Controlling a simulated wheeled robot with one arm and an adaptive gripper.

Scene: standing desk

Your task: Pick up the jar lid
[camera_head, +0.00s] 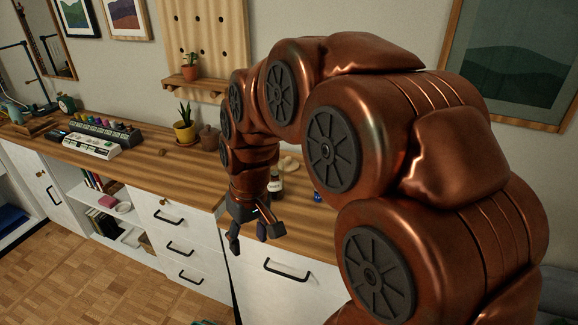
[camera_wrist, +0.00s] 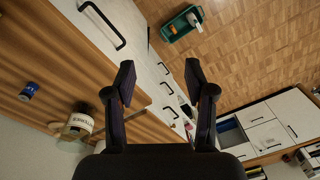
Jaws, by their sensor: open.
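My gripper (camera_head: 248,233) hangs at the front edge of the desk, with its fingers pointing down past the edge. In the wrist view my gripper (camera_wrist: 160,78) is open, with nothing between its fingers. A small brown lidded jar (camera_head: 209,139) stands at the back of the desk beside the plant; its knobbed top looks like a lid. It is well behind and left of my gripper. I cannot make out a separate loose jar lid for certain. A small brown round thing (camera_head: 161,152) lies on the desk to the left, too small to identify.
A labelled bottle (camera_head: 276,186) stands close behind my gripper, with a small blue thing (camera_head: 317,197) to its right. Pale rounded things (camera_head: 289,163) lie farther back. The desk front between is clear.

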